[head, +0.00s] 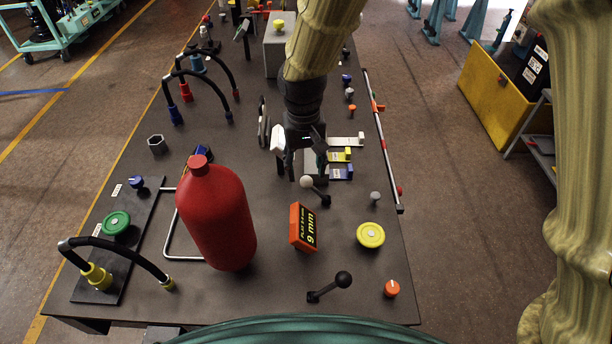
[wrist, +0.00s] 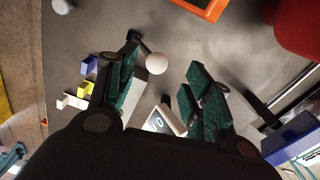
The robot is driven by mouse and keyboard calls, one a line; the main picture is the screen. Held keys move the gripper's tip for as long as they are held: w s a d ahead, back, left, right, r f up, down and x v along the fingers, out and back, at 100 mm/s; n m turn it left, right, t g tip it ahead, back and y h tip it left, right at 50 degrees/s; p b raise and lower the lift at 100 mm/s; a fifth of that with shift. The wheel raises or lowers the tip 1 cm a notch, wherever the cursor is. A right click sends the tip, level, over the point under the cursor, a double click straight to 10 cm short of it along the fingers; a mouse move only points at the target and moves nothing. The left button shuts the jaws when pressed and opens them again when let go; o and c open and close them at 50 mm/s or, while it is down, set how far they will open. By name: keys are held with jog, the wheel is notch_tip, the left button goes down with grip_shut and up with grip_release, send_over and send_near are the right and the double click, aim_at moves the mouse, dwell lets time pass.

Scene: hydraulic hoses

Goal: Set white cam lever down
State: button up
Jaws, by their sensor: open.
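The white cam lever (head: 347,140) is the farthest of three levers at the right side of a small block (head: 314,168). It looks roughly flat and reaches right, farther than the yellow lever (head: 341,156) and blue lever (head: 341,173). In the wrist view the white lever (wrist: 70,102) shows at the left, outside the fingers and partly hidden by my gripper. My gripper (head: 303,166) is open over the block, left of the levers. The wrist view shows the gripper (wrist: 164,85) fingers apart with nothing held. Exact lever tilt is unclear.
A white-ball lever (head: 307,182) stands close below my gripper. A white display (wrist: 165,121) shows between the fingers. The orange-framed sign (head: 303,227) and red bottle (head: 216,215) stand nearer. A long rail (head: 382,140) runs along the right table edge.

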aim_at(306, 178)
jog(key=f, duration=0.1)
jog(key=w+f, duration=0.1)
jog(key=f, duration=0.2)
jog(key=shift+w+d+f+p, duration=0.1)
jog(key=shift+w+f+p, duration=0.05)
jog(key=shift+w+p, duration=0.2)
jog(key=shift+s+f, duration=0.25)
jog(key=shift+s, duration=0.45)
jog(key=shift+f, duration=0.2)
jog(key=shift+w+f, duration=0.45)
jog(key=shift+f, duration=0.05)
jog(key=shift+s+r, duration=0.15)
jog(key=shift+s, duration=0.15)
jog(key=shift+c, duration=0.8)
grip_shut()
